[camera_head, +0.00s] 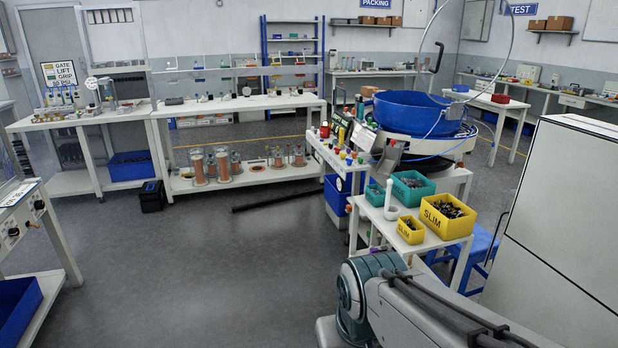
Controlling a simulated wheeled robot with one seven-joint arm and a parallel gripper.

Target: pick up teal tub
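A larger teal tub (414,199) stands on a small white table (386,231), with dark parts inside it. A smaller teal tub (375,197) stands just to its left, also with contents I cannot make out. Two yellow bins marked SLIM stand in front of the teal tubs: a large one (450,229) at the right and a small one (411,237) at the left. Part of my arm shows at the bottom of the view, in front of the table. My gripper is not in view.
A white upright cylinder (390,205) stands between the small teal tub and the yellow bins. A large blue bowl (410,117) is behind the table. A blue stool (478,243) and a tall white cabinet (565,220) are at the right. Open grey floor (200,270) lies left.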

